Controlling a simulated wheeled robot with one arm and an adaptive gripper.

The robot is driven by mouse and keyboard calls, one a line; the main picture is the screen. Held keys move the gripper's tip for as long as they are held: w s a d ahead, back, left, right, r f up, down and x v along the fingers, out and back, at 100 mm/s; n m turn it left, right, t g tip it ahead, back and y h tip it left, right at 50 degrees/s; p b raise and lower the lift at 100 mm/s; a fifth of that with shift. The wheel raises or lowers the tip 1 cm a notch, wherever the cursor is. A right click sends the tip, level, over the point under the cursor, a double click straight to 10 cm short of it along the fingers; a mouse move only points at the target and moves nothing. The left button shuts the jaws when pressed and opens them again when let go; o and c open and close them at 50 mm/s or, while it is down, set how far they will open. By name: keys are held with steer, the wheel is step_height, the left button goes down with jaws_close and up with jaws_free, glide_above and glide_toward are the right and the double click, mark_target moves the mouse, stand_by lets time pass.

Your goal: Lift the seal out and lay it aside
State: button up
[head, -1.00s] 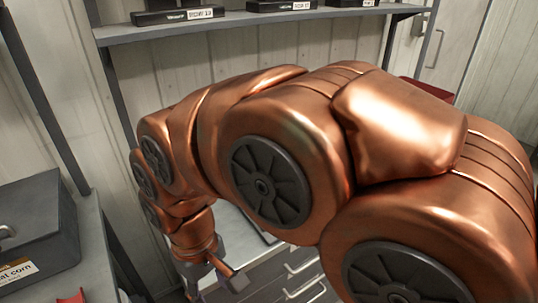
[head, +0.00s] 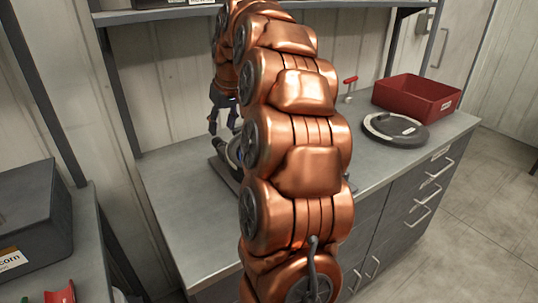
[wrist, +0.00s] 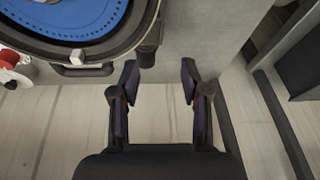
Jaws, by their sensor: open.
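My gripper (head: 223,122) is open and empty above the left part of the grey counter. In the wrist view my gripper (wrist: 160,80) has its two fingers well apart, with nothing between them. The seed meter's dark round housing (head: 222,165) stands on the counter, mostly hidden behind my arm. In the wrist view the housing (wrist: 98,50) is at the top left, cut off by the frame. A blue disc (wrist: 75,22) with small holes near its edge lies inside it. I cannot clearly pick out the seal.
A black round cover (head: 395,130) lies on the right of the counter (head: 175,190), by a red bin (head: 416,98). A red-handled part (head: 350,82) stands near the back. A shelf (head: 150,15) runs above. A dark box (head: 30,220) is at left.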

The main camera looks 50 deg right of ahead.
steer(key=shift+m+t+h, duration=0.3)
steer(key=shift+m+h, duration=0.2)
steer(key=shift+m, duration=0.1)
steer(key=d+f, duration=0.1)
steer(key=d, duration=0.7)
steer(key=d+f, duration=0.1)
steer(key=d, duration=0.3)
steer(key=shift+w+d+f+b, duration=0.15)
steer(key=shift+d+f+b, duration=0.15)
steer(key=shift+d+f, duration=0.05)
steer(key=shift+s+d+p+x, duration=0.15)
steer(key=shift+p+x, duration=0.15)
steer(key=shift+x, duration=1)
steer(key=shift+s+d+p+x, duration=0.1)
steer(key=shift+d+p+x, duration=0.15)
steer(key=shift+x, duration=1)
steer(key=shift+f, duration=0.1)
jaws_close()
